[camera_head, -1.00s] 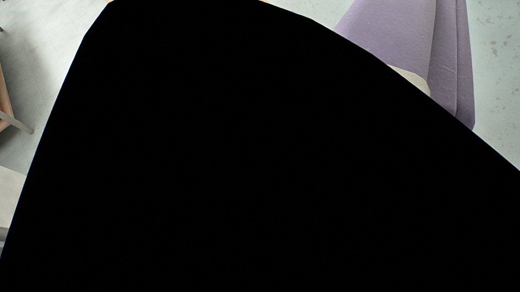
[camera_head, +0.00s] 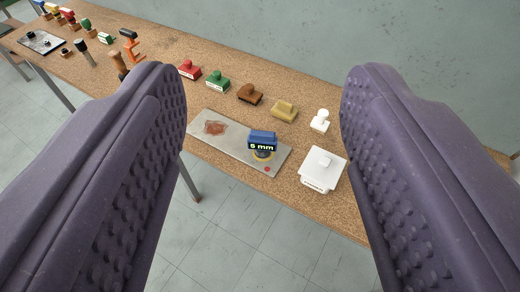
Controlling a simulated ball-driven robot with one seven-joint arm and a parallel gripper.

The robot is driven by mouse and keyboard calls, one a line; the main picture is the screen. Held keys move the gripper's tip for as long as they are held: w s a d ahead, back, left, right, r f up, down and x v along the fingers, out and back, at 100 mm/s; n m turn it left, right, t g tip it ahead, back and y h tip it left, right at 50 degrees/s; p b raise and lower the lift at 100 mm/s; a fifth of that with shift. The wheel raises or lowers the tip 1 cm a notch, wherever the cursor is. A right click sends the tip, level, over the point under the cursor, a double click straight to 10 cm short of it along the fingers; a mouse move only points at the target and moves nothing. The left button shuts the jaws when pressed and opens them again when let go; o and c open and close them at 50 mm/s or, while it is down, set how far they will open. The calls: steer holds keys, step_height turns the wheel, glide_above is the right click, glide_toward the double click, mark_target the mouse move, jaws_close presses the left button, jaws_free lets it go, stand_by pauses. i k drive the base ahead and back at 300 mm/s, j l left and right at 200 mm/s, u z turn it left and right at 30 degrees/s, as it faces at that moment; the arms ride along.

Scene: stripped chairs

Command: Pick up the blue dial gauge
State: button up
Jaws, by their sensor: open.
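The blue dial gauge (camera_head: 262,138) has a blue top, a black band reading "5 mm" and a dark round base with a yellowish ring. It sits towards the right end of a grey metal plate (camera_head: 225,148) on a cork-brown table (camera_head: 330,215). My gripper (camera_head: 264,85) has two purple, bumpy fingers, spread wide at the left and right of the picture. It is open and empty. The gauge shows in the gap between the fingers, beyond them and apart from both.
A white square block (camera_head: 323,168) stands close right of the plate. Behind is a row of red (camera_head: 189,69), green (camera_head: 217,80), brown (camera_head: 249,94), yellow (camera_head: 284,109) and white (camera_head: 320,120) handled pieces. Several more items stand at the far left. A grey-green wall (camera_head: 300,40) backs the table.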

mark_target(262, 142)
steer(key=i+j+z, duration=0.2)
steer(key=i, duration=0.4)
steer(key=i+j+z, duration=0.2)
steer(key=i+j, duration=0.3)
steer(key=i, duration=0.05)
